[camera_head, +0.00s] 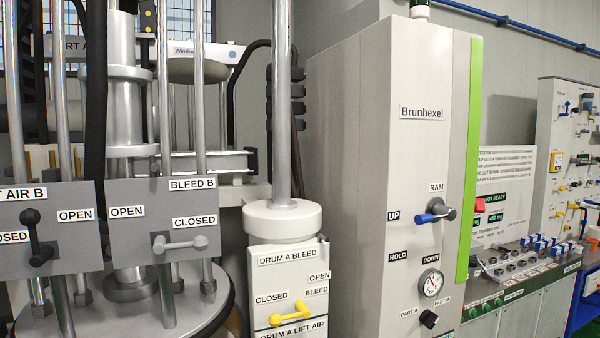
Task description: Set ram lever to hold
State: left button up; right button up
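The ram lever (428,217) has a blue handle on a grey round hub, on the front of the light grey Brunhexel cabinet (345,150). The RAM label (437,187) is above the hub. The black HOLD label (398,256) is below and left of the lever, and the DOWN label (431,258) is below it. Neither of my grippers shows in the head view.
A pressure gauge (431,282) and a black knob (429,319) sit below the lever. Left of the cabinet are a yellow drum A bleed lever (289,314), a grey bleed B lever (180,243) and a black air B lever (36,238). A button console (520,262) stands right.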

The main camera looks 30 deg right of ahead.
aim_at(440, 211)
jog(key=z, duration=1.8)
